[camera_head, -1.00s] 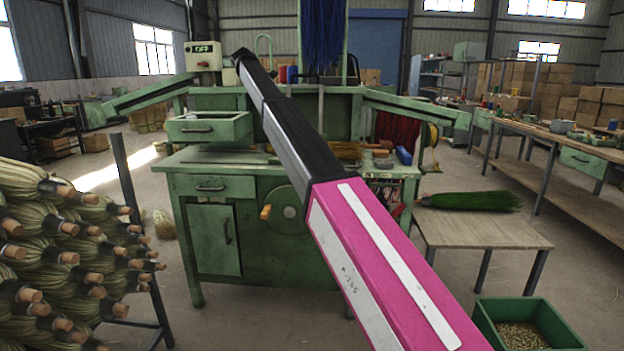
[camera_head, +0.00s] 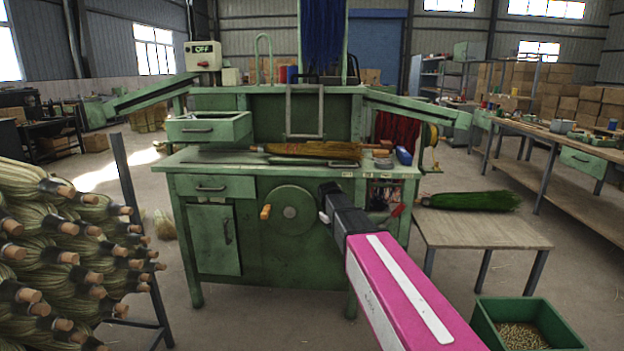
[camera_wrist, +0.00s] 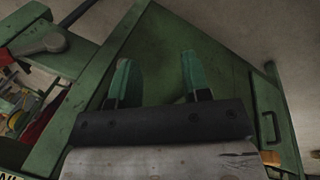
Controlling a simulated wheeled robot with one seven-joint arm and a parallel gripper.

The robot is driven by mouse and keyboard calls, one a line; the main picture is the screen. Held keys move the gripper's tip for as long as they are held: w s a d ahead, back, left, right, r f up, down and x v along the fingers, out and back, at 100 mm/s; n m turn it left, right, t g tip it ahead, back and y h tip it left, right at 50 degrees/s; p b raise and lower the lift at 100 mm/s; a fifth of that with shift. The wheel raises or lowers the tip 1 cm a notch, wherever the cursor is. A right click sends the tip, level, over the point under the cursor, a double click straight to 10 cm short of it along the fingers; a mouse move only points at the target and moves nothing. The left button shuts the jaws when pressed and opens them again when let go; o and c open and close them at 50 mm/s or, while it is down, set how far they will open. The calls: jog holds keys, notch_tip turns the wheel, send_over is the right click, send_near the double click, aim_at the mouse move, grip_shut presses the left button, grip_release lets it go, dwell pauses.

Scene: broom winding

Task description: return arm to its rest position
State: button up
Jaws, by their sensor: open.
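My arm (camera_head: 400,290) reaches in from the lower right of the head view, its pink and white link ending in a dark wrist in front of the green machine's (camera_head: 255,240) cabinet. My gripper (camera_wrist: 158,78) shows in the wrist view with its two green fingertips apart and nothing between them. The green machine front lies beyond the fingers there. In the head view the fingers are too foreshortened to make out. A straw broom (camera_head: 320,150) lies on the machine's bench, apart from my arm.
A stack of brooms (camera_head: 60,255) stands at left. A low table (camera_head: 480,232) with a green broom (camera_head: 470,200) and a green bin of pellets (camera_head: 525,325) are at right. The machine's handwheel (camera_head: 290,210) is close to my wrist. Floor at lower left-centre is clear.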

jog(key=s+d+f+m, duration=0.2)
jog(key=s+d+f, duration=0.1)
jog(key=s, duration=0.6)
jog(key=s+d+f+m+g+y, duration=0.1)
jog(key=s+d+f+m, duration=0.1)
jog(key=s+f, duration=0.4)
jog(key=s+d+f+m+g+y, duration=0.1)
jog(key=s+d+f, duration=0.3)
jog(key=s, duration=0.8)
jog(key=shift+s+d+f+m, duration=0.15)
jog(key=shift+d+f+m, duration=0.25)
jog(key=shift+m, duration=0.2)
